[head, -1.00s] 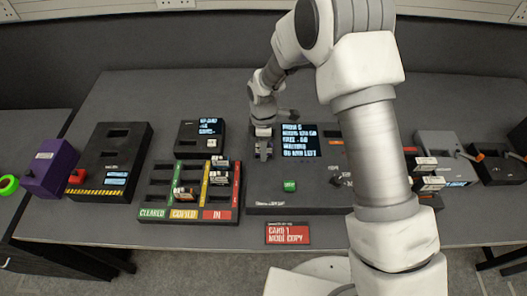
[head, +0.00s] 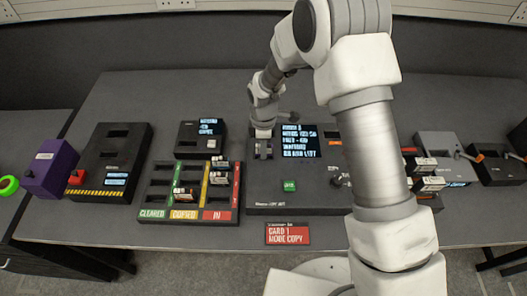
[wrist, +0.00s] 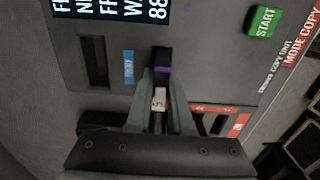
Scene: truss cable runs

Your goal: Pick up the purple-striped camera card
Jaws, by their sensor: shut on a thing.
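The purple-striped camera card (wrist: 158,98) shows in the wrist view as a dark card with a white label, with a purple stripe (wrist: 162,69) just beyond it. My gripper (wrist: 160,92) is shut on the card, one finger on each side. It is over a slot at the upper left of the copy unit (head: 265,197); I cannot tell how deep the card sits there. In the head view my gripper (head: 263,144) points down beside the unit's lit screen (head: 299,141), and the card is too small to make out.
The tray (head: 155,194) marked CLEARED, COPIED and IN holds several cards, left of the copy unit. A small black device (head: 190,140) with a screen stands behind it. The unit has a green START button (head: 290,186). More cards (head: 428,183) stand right of my arm.

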